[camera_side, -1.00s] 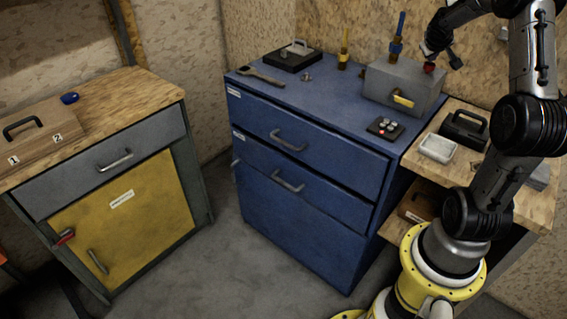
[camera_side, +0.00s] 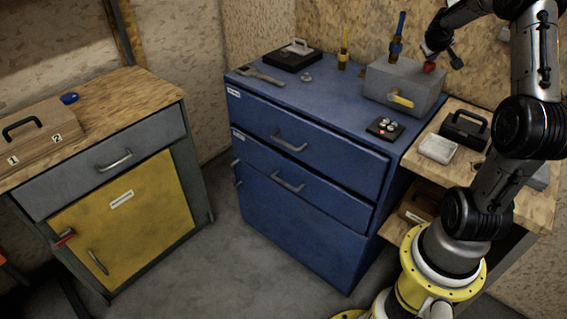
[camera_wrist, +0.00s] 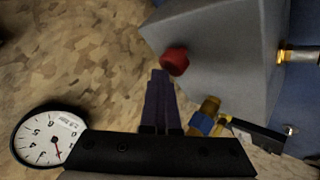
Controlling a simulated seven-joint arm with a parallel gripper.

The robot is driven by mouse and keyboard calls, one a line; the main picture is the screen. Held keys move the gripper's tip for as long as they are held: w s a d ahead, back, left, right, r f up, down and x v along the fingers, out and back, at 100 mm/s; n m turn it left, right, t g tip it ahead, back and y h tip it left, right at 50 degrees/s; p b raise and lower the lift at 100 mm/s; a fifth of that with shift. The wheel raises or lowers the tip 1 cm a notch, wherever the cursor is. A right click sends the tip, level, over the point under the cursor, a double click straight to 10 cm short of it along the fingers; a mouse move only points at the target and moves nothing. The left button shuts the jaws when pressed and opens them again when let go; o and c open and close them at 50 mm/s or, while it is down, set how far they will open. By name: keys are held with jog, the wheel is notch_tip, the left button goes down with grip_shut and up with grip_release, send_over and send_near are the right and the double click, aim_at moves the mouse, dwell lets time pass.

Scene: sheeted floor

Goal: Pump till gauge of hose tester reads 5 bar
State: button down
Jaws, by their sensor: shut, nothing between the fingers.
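A round white gauge (camera_wrist: 47,138) lies lower left in the wrist view. Its red needle points down, near the low numbers; the exact reading is too small to tell.
A brass fitting with a blue band (camera_wrist: 204,120) is close to my fingers. Blue (camera_side: 397,47) and yellow (camera_side: 344,52) upright fittings stand behind. A button panel (camera_side: 385,128), wrench (camera_side: 259,77) and black case (camera_side: 291,55) lie on the cabinet. The top's middle is clear.

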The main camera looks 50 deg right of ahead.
jog(key=shift+s+a+f+g+y, duration=0.3)
jog(key=shift+s+a+y, duration=0.2)
jog(key=shift+s+a, duration=0.2)
jog(key=shift+r, duration=0.1)
jog(key=c, duration=0.9)
grip_release()
jog(key=shift+o, duration=1.1)
jog(key=shift+w+a, duration=0.15)
jog(key=shift+a, duration=0.1)
jog(key=o, duration=0.7)
jog(key=shift+m+g, duration=0.7)
jog(key=a, duration=0.5)
jog(key=shift+w+r, duration=0.25)
jog(key=shift+w, duration=0.1)
jog(key=a+r+m+h, duration=0.95)
jog(key=a+r, duration=0.25)
jog(key=a, duration=0.3)
jog(key=d, duration=1)
jog(key=shift+s+f, duration=0.2)
jog(key=shift+s, duration=0.2)
